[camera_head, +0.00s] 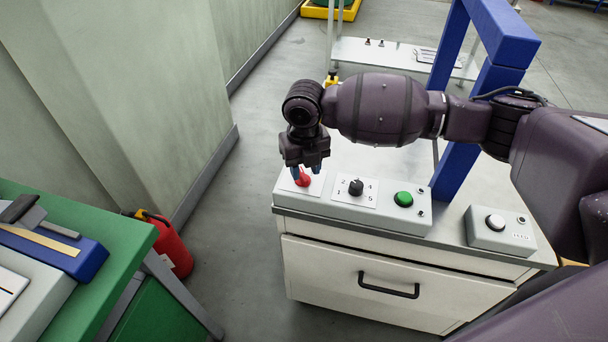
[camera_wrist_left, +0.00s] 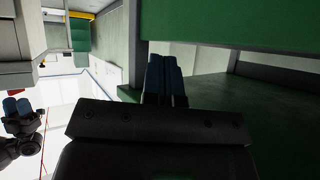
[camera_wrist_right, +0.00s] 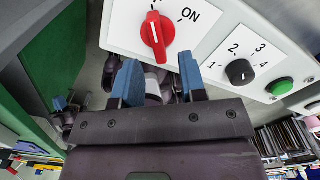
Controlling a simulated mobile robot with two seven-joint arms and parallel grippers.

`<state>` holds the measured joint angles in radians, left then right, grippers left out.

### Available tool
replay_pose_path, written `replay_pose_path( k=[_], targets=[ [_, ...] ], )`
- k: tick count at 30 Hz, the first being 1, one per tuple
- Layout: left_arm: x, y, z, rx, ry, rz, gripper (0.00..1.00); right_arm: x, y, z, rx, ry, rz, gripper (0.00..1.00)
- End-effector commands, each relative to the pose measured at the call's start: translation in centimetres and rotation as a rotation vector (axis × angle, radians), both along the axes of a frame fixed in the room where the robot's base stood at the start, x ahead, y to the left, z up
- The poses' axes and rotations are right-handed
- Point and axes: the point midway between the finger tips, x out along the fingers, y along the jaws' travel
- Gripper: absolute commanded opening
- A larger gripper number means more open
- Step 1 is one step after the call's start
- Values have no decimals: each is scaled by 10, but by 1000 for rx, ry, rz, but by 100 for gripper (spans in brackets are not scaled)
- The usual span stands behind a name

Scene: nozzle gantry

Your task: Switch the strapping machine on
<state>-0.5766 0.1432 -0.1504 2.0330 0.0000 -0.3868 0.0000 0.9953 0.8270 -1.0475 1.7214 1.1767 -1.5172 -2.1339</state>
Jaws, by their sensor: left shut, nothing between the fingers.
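The strapping machine's control box (camera_head: 330,205) sits on a white cabinet. Its red rotary switch (camera_head: 303,180) is at the left end and also shows in the right wrist view (camera_wrist_right: 157,38). There its white mark points up toward a cut-off label, away from the "ON" mark (camera_wrist_right: 189,15) at right. My right gripper (camera_head: 308,170) hangs over the switch. In the right wrist view its blue fingers (camera_wrist_right: 160,82) are apart, with the switch just beyond the tips and no grip on it visible. My left gripper (camera_wrist_left: 165,80) is shut and empty, beside green surfaces; it is outside the head view.
A black selector knob numbered 1 to 4 (camera_head: 356,187) and a green button (camera_head: 403,199) share the box. A separate box with a white button (camera_head: 495,222) stands right. A blue post (camera_head: 460,150) rises behind. A green bench (camera_head: 110,235) stands left, near a red canister (camera_head: 172,246).

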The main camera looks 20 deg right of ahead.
Motion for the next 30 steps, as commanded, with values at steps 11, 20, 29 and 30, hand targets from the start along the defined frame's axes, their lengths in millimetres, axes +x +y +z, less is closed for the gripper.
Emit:
replay_pose_path(
  k=[11,20,29,30],
  targets=[
    [-2,1,-3,4,6,-2,0,0,0,-27,0,-1,0,38],
    [-2,1,-4,4,8,-2,0,0,0,-27,0,-1,0,29],
    [-3,1,-5,3,10,-1,0,0,0,-27,0,-1,0,0],
    [-3,1,-4,3,10,-1,0,0,0,-27,0,-1,-1,0]
  ],
)
